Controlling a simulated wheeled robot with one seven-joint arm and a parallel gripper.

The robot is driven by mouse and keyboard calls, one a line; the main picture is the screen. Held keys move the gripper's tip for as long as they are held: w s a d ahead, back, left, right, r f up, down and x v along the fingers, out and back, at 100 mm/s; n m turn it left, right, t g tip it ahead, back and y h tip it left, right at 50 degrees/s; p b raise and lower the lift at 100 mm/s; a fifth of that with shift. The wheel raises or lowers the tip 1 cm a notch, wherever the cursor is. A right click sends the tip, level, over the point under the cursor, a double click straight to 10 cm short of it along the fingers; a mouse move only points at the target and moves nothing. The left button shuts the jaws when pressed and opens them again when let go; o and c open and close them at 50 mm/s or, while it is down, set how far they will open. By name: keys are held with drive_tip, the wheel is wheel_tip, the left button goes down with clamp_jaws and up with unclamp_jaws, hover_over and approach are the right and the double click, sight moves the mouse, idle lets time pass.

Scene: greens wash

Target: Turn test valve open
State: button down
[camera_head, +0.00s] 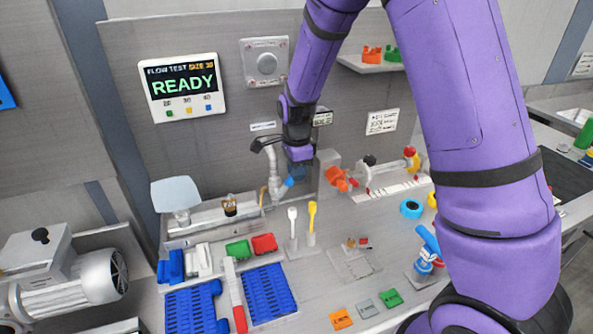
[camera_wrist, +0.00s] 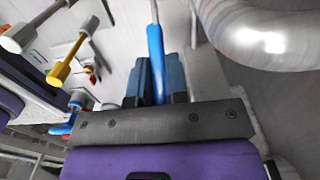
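The test valve's blue handle (camera_wrist: 156,62) is a slim lever on a thin grey rod in the wrist view. My gripper (camera_wrist: 158,80) has its two dark blue fingers close on either side of this handle and looks shut on it. In the head view my gripper (camera_head: 298,172) is low at the back panel, beside a pale bent pipe (camera_head: 272,165). A bit of the blue handle (camera_head: 289,182) shows between pipe and gripper. The valve body is mostly hidden there. The flow test display (camera_head: 182,86) reads "READY" and "SIZE 30".
A white and a yellow upright tool (camera_head: 312,222) stand just in front of the pipe. Orange and red-handled fittings (camera_head: 340,179) are to the right of my gripper. Blue racks (camera_head: 268,293) and a motor (camera_head: 85,280) occupy the front left.

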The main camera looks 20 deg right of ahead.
sight(287, 179)
drive_tip(key=shift+a+r, duration=0.1)
drive_tip(key=shift+a, duration=0.1)
drive_tip(key=shift+a+r+h, duration=0.25)
drive_tip(key=shift+a+h, duration=0.35)
drive_tip(key=shift+h, duration=0.3)
drive_tip(key=shift+a+r+h, duration=0.25)
drive_tip(key=shift+a+h, duration=0.3)
drive_tip(key=shift+h, duration=0.35)
drive_tip(key=shift+a+r+h, duration=0.2)
drive_tip(key=shift+a+h, duration=1.15)
drive_tip(key=shift+h, duration=0.55)
drive_tip(key=shift+a, duration=0.1)
drive_tip(key=c, duration=1.1)
unclamp_jaws()
drive_tip(key=v, duration=1)
drive_tip(key=shift+a+r, duration=0.25)
drive_tip(key=shift+a, duration=0.1)
drive_tip(key=shift+d, duration=0.1)
